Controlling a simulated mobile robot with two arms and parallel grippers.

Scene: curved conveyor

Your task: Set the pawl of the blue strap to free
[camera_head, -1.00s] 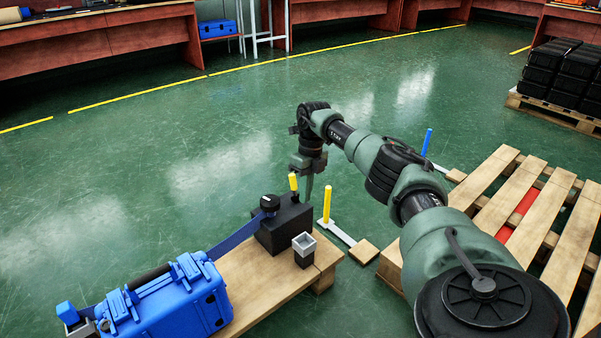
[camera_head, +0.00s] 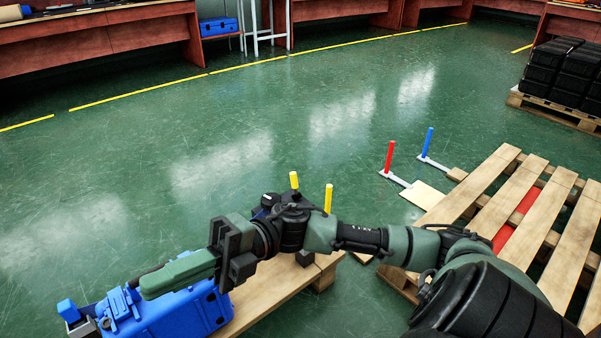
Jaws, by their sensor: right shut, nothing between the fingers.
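My right gripper (camera_head: 150,285) is shut and empty. Its green fingers point left above the blue case (camera_head: 178,318), and I cannot tell whether they touch it. The case sits on a wooden plank. A small dark blue piece (camera_head: 258,212), apparently part of the blue strap's ratchet end, shows behind my right wrist. The strap itself and most of the black block at its end are hidden by my arm. A short yellow-tipped lever (camera_head: 294,180) sticks up behind the wrist, slightly tilted. I cannot tell the pawl's setting. My left gripper is not in view.
A yellow post (camera_head: 328,198), a red post (camera_head: 390,157) and a blue post (camera_head: 427,142) stand to the right of the plank (camera_head: 262,306). A slatted wooden pallet (camera_head: 490,217) lies at right. Black crates (camera_head: 560,68) are stacked far right. The green floor behind is clear.

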